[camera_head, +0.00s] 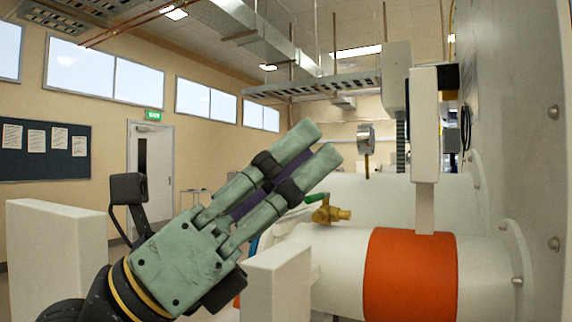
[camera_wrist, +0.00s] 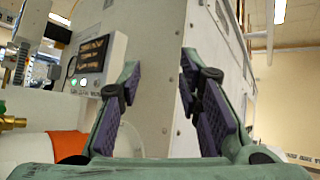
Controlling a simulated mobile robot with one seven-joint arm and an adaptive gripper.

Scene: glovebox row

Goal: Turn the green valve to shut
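The valve is a small brass fitting (camera_head: 331,214) with a short green lever (camera_head: 317,199), on the white pipe just beyond my gripper in the head view. The lever points left and slightly down from the brass stem. In the wrist view the brass body (camera_wrist: 13,123) shows at the far left edge, with only a sliver of green. My gripper (camera_head: 319,147) has its two fingers pointing up and right, above and left of the valve in the head view. In the wrist view the fingers (camera_wrist: 160,65) stand apart with nothing between them. No contact with the lever shows clearly.
An orange band (camera_head: 411,275) wraps the white pipe right of the valve. A white upright post (camera_head: 425,150) rises above it. A round gauge (camera_head: 366,137) stands behind. A white block (camera_head: 276,284) is below the gripper. A display panel (camera_wrist: 97,62) faces the wrist camera.

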